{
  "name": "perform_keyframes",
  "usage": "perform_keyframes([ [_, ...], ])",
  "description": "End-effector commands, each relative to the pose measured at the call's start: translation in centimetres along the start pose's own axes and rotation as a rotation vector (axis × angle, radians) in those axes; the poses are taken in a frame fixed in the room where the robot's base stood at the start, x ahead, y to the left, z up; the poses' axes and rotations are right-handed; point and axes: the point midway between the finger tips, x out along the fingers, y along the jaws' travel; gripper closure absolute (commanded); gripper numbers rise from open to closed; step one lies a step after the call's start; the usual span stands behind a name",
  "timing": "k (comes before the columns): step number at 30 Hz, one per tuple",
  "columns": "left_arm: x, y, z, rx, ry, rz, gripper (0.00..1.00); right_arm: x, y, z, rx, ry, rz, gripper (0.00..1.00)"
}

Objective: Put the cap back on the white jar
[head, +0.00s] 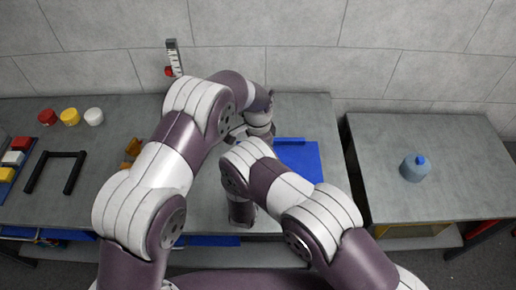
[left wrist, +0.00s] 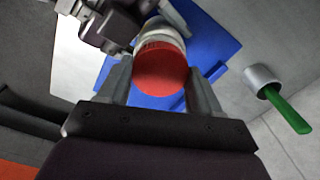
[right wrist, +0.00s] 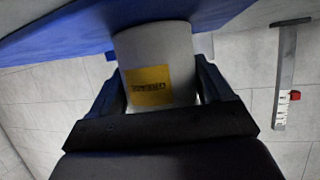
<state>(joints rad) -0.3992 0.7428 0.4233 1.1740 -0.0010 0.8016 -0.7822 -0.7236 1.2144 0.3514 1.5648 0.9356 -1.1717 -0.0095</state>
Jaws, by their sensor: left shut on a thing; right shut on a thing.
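The white jar (right wrist: 155,50) has a yellow label with dark print. In the right wrist view my right gripper (right wrist: 156,85) is shut around its sides. The red cap (left wrist: 160,73) is between the fingers of my left gripper (left wrist: 160,85), which is shut on it. In the left wrist view the cap lies over the jar's mouth end, with the pale jar (left wrist: 163,32) showing behind it. I cannot tell whether the cap is seated or just apart from the rim. In the head view my arms hide most of the jar, the cap and both grippers.
A blue mat (head: 302,158) lies under the work area. Red (head: 47,117), yellow (head: 69,116) and white (head: 93,116) round pieces stand at the back left, near a black frame (head: 72,172).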

Motion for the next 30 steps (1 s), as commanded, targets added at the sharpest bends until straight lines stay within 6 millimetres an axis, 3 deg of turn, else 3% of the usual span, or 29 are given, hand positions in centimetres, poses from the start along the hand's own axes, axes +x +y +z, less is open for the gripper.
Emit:
perform_keyframes([
  [26, 1.2, 0.0, 0.0, -0.001, 0.0, 0.001, 0.63, 0.0, 0.0, 0.0, 0.0, -0.001, 0.0, 0.75],
  [27, 1.2, 0.0, 0.0, -0.001, 0.0, 0.0, 0.23, 0.0, 0.0, 0.0, 0.0, -0.001, 0.0, 1.0],
  [28, 1.2, 0.0, 0.0, -0.001, 0.0, 0.001, 0.13, 0.0, 0.0, 0.0, 0.0, -0.001, 0.0, 1.0],
  [30, 1.2, 0.1, 0.0, -0.001, -0.001, 0.002, 0.1, 0.0, 0.0, 0.0, 0.0, -0.001, -0.001, 1.0],
])
